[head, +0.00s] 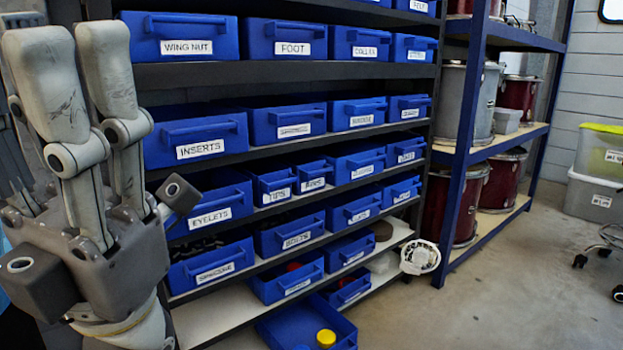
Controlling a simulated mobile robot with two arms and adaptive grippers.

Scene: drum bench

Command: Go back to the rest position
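My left gripper (74,40) fills the left side of the head view, raised close to the camera. Its grey, scuffed fingers point up and stand apart. It is open, and nothing shows between the fingers. It covers the left end of the shelf rack in the picture. I cannot tell whether it touches the rack. My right gripper is not in view.
A dark rack holds several labelled blue bins (285,40). An open blue bin (275,328) with a yellow-topped item (326,339) sits low. Blue shelving (463,150) with drums stands right. A chair (612,240) is at the right edge. Concrete floor (500,300) is clear.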

